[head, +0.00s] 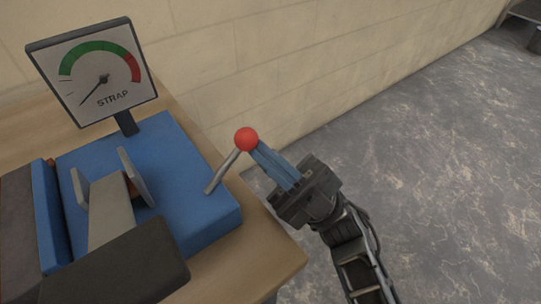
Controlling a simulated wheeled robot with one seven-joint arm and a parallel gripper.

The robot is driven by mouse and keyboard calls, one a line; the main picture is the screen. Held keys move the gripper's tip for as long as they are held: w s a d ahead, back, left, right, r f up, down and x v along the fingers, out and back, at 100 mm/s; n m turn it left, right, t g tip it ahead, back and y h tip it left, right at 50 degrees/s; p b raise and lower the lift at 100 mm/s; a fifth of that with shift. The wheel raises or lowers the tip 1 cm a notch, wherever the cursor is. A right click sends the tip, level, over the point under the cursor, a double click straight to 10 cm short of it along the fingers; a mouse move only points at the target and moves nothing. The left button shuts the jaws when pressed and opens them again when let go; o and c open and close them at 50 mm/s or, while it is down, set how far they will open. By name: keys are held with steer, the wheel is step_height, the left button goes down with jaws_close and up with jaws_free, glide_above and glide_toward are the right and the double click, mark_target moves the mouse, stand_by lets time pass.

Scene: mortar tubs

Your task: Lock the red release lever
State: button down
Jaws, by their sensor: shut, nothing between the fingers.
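The release lever is a grey metal rod (222,172) with a red ball knob (246,139) on top. It stands at the right side of a blue base (185,160) and tilts up to the right. My gripper (262,153) is shut and empty, with its blue fingers pointing up-left. Its fingertips are right beside the red knob on its right side; I cannot tell if they touch. The lever's foot meets the blue base near its right edge.
A dial marked STRAP (95,72) stands behind the base, its needle pointing lower left. A metal strap part with upright plates (136,177) and a dark block (125,265) sit left of the lever. The wooden table (285,255) ends at right; a block wall (260,60) rises behind.

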steer(key=s+a+r+n+g+h+p, duration=0.2)
steer(key=a+r+n+g+h+p, duration=0.2)
steer(key=n+g+h+p, duration=0.3)
steer(key=shift+s+r+n+g+p, duration=0.3)
steer(key=shift+r+n+g+p, duration=0.25)
steer(key=shift+r+n, duration=0.55)
steer(key=shift+s+f+n, duration=0.1)
steer(key=shift+f+n, duration=0.05)
steer(key=shift+n, duration=0.15)
